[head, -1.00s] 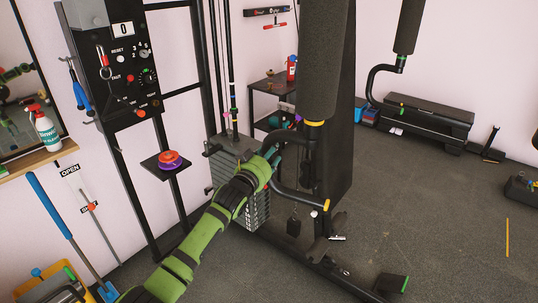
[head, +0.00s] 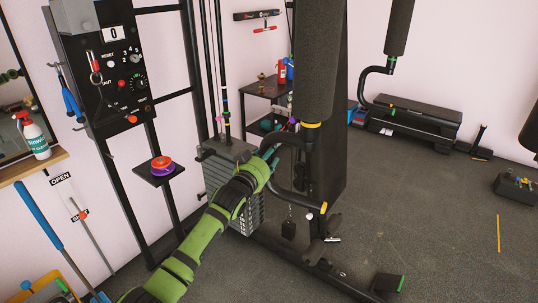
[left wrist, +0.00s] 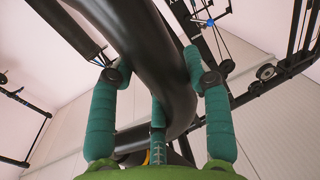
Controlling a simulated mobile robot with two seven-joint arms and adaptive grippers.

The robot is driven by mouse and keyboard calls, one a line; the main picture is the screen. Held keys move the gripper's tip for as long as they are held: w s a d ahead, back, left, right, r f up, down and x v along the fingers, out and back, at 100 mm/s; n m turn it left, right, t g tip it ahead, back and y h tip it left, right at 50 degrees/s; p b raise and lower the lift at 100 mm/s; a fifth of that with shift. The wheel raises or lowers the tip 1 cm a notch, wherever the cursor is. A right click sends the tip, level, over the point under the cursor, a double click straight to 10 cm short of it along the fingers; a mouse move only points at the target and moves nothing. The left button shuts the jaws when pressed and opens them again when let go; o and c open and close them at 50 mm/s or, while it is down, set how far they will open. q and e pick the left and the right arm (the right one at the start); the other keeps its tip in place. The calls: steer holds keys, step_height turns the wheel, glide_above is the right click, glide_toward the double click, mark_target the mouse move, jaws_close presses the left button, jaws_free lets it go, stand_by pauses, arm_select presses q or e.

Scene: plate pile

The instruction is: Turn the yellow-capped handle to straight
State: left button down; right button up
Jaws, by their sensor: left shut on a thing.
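The yellow-capped handle (head: 290,193) is a black bent bar below a long padded arm (head: 316,70) of the gym machine. Its yellow cap (head: 324,208) is at the lower right end, and a yellow band (head: 312,125) shows under the pad. My left gripper (head: 271,156), with teal fingers on a green arm, is shut on the bar's left bend. In the left wrist view, the thick black bar (left wrist: 150,55) runs between the teal fingers (left wrist: 155,95). Part of the bar is hidden behind the gripper. My right gripper is not in view.
A weight stack (head: 232,165) stands just left of the handle. A black control panel (head: 112,70) and a small shelf with red and purple discs (head: 161,166) are further left. A second padded arm (head: 398,25) hangs at the upper right. The floor at right is mostly clear.

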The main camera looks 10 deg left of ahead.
arm_select(q)
steer(key=shift+w+a+r, duration=0.15)
steer(key=shift+a+r, duration=0.05)
stand_by(0.7)
steer(key=c, duration=0.7)
jaws_free()
steer(key=shift+o, duration=0.6)
steer(key=shift+w+f, duration=0.1)
steer(key=shift+f, duration=0.1)
steer(key=v, duration=1.2)
